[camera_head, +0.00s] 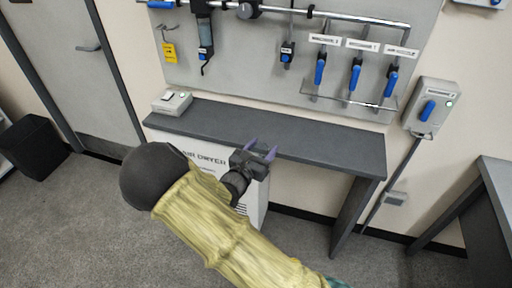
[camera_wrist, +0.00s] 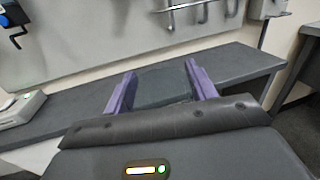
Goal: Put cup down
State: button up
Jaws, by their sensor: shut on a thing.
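My gripper (camera_head: 261,149) reaches over the front edge of the grey bench (camera_head: 330,150), its two purple fingers pointing at the bench. In the wrist view the fingers of my gripper (camera_wrist: 158,82) stand apart, shut on a dark grey shape, the cup (camera_wrist: 162,84). The cup is nearly the same grey as the bench top behind it, so its outline is hard to make out. In the head view I cannot make out the cup. Whether it touches the bench is not clear.
A small grey box (camera_head: 172,102) with a green light stands on the bench's left end. An air dryer (camera_head: 205,160) is under the bench. Tools hang on the wall panel (camera_head: 270,70) above. The bench top right of my gripper is clear.

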jog(key=shift+d+f+y, duration=0.3)
jog(key=shift+d+f, duration=0.3)
jog(key=shift+d, duration=0.05)
jog(key=s+d+f+n+t+y, duration=0.1)
jog(key=d+f+n+y, duration=0.2)
jog(key=f, duration=0.5)
jog(key=s+d+f+n+t+y, duration=0.1)
jog(key=s+d+f+n+y, duration=0.1)
jog(key=d+f+y, duration=0.4)
notch_tip(320, 180, down, 3)
jog(key=shift+s+d+r+n+t, duration=0.2)
jog(key=shift+s+d+n+t, duration=0.15)
jog(key=shift+n, duration=0.35)
